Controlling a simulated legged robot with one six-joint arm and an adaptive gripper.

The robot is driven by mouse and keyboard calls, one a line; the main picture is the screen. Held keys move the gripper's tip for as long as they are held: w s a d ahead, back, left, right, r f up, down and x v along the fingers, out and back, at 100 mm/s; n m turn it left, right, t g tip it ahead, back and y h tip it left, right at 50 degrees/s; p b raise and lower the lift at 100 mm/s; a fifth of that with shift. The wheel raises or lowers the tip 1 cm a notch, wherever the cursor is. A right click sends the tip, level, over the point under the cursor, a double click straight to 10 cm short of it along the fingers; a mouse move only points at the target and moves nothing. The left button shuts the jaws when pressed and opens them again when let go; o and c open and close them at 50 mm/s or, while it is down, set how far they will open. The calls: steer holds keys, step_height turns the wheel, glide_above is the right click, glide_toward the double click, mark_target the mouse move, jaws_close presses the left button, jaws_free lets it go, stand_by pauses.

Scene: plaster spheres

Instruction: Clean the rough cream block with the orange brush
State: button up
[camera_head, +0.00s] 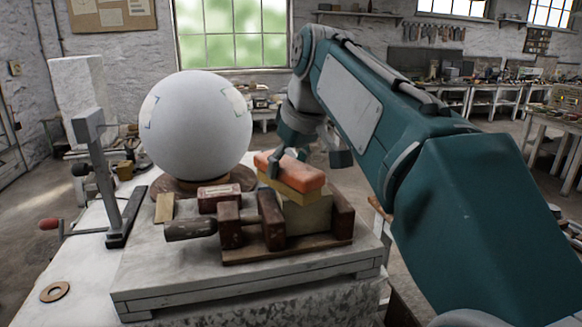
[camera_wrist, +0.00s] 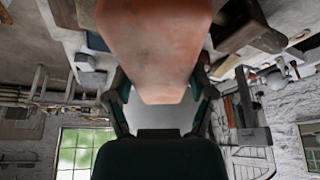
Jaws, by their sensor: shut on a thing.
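My gripper (camera_head: 305,160) is shut on the brush from above. In the wrist view the brush's orange back (camera_wrist: 155,45) fills the space between my two fingers (camera_wrist: 160,100); the block is hidden there.
A large white sphere (camera_head: 197,125) stands on a round base behind the vise. A grey upright stand (camera_head: 100,175) is at the left. The slab's front right (camera_head: 330,263) is clear.

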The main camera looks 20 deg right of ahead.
steer(key=shift+w+a, duration=0.2)
steer(key=shift+w, duration=0.25)
steer(key=shift+w+a, duration=0.2)
steer(key=shift+w, duration=0.25)
steer(key=shift+s+d+r, duration=0.25)
steer(key=shift+s+r, duration=0.1)
steer(key=shift+s, duration=0.2)
steer(key=shift+s+d+r, duration=0.25)
steer(key=shift+s+r, duration=0.1)
steer(key=shift+s, duration=0.15)
steer(key=shift+s, duration=1)
steer(key=shift+f, duration=0.1)
steer(key=shift+f, duration=0.6)
